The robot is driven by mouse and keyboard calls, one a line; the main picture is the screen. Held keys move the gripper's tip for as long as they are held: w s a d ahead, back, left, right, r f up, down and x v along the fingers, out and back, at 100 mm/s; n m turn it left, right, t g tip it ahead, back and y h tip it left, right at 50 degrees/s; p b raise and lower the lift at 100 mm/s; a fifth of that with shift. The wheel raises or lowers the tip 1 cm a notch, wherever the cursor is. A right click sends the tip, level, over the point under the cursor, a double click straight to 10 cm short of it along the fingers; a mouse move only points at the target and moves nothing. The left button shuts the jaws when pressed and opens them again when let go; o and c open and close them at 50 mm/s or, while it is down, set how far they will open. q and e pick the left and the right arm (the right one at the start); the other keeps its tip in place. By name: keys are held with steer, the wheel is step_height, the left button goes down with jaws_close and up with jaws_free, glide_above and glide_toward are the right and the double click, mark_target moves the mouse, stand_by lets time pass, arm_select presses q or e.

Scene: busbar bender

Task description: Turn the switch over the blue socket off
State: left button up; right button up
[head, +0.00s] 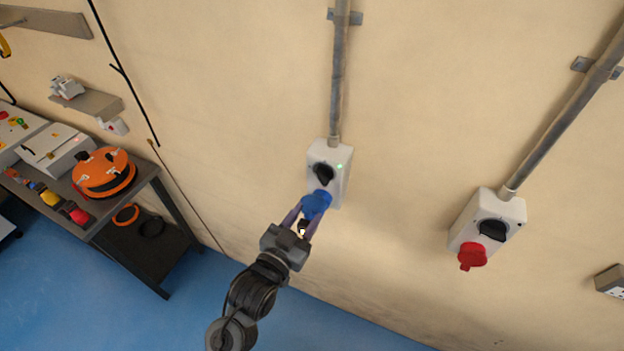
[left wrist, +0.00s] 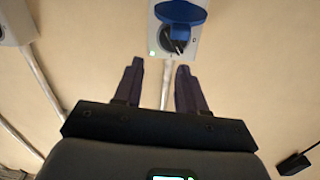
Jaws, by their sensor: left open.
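The blue socket (head: 316,203) has its lid on the lower part of a white wall box (head: 343,180). The black rotary switch (head: 324,173) sits above it, and a green light glows at the box's upper right corner. My left gripper (head: 304,217) is open and empty, in front of the blue socket in the head view. In the left wrist view the picture is inverted: the blue lid (left wrist: 181,12) is at the top, and the switch (left wrist: 176,40) lies just beyond my open fingers (left wrist: 160,66). My right gripper is not in view.
A second white box with a red socket (head: 472,256) and its own black switch (head: 492,230) is to the right. Conduits run up the wall from both boxes. A workbench (head: 130,235) with an orange reel (head: 104,172) stands at the left. The wall between the boxes is clear.

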arm_select(q)
steer(key=s+d+m+g+h, duration=0.2)
steer(key=d+m, duration=0.2)
steer(key=m, duration=0.5)
steer(key=m+g+y+p, duration=0.1)
steer(key=m+g+p, duration=0.1)
steer(key=m, duration=1.8)
glide_toward(317, 176)
steer(key=p+x, duration=0.2)
steer(key=x, duration=0.5)
steer(key=shift+w+r, duration=0.1)
steer(key=shift+r, duration=0.05)
steer(key=shift+x, duration=0.8)
steer(key=shift+c, duration=0.4)
jaws_close()
